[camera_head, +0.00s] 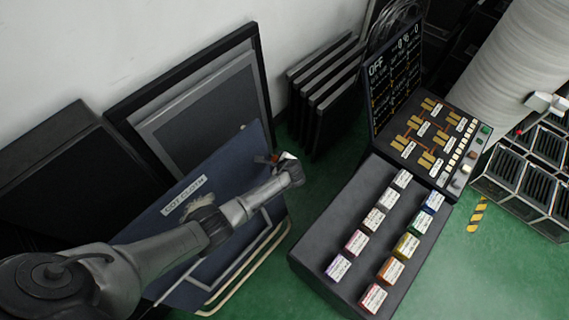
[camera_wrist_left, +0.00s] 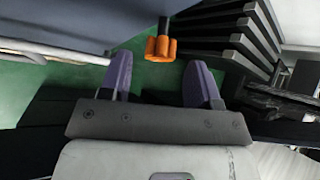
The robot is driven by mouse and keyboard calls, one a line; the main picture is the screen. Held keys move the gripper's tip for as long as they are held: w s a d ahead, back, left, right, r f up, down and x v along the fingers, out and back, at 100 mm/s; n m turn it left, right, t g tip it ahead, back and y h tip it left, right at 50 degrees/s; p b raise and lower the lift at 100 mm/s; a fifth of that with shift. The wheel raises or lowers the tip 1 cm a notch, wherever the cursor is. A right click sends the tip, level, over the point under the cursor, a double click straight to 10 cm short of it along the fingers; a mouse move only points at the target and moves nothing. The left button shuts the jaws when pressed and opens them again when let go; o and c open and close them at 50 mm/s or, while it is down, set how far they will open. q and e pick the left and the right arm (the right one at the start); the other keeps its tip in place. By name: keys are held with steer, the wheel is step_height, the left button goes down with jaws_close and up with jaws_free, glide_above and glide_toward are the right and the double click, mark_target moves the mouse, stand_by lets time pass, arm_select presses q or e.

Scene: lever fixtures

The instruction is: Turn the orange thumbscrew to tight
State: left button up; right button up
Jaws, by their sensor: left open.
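The orange thumbscrew (camera_wrist_left: 160,48) shows in the left wrist view, a lobed knob on a dark shaft that runs up from it. In the wrist view the knob lies between and just beyond the fingertips, and I see no contact. My right gripper is in neither view.
A pale tubular frame (camera_head: 250,259) runs along the panel's lower edge. Several dark slabs (camera_head: 322,90) lean behind it. A black console (camera_head: 328,240) with coloured labelled blocks stands to the right. Green floor (camera_head: 520,270) lies open at the lower right.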

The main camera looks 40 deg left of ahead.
arm_select(q)
steer(key=p+v, duration=0.2)
steer(key=v, duration=0.7)
steer(key=shift+d+r+p, duration=0.2)
steer(key=shift+d+p, duration=0.05)
steer(key=shift+p, duration=0.1)
steer(key=shift+s, duration=0.15)
steer(key=w+d+r+n+t+h, duration=0.15)
steer(key=d+r+n+h, duration=0.35)
steer(key=r+n, duration=0.65)
steer(key=s+d+r+n+t+h, duration=0.2)
steer(key=s+d+r, duration=0.1)
steer(key=s+r, duration=0.4)
steer(key=s+r+h, duration=0.2)
steer(key=s, duration=1)
steer(key=s+a+f+g, duration=0.1)
steer(key=s+f+g, duration=0.1)
steer(key=s+f, duration=0.45)
steer(key=s+f+g, duration=0.3)
steer(key=s, duration=0.7)
step_height(320, 180, up, 25)
steer(key=w+p, duration=0.1)
steer(key=p, duration=2.3)
steer(key=shift+y+p, duration=0.35)
steer(key=shift+y, duration=0.05)
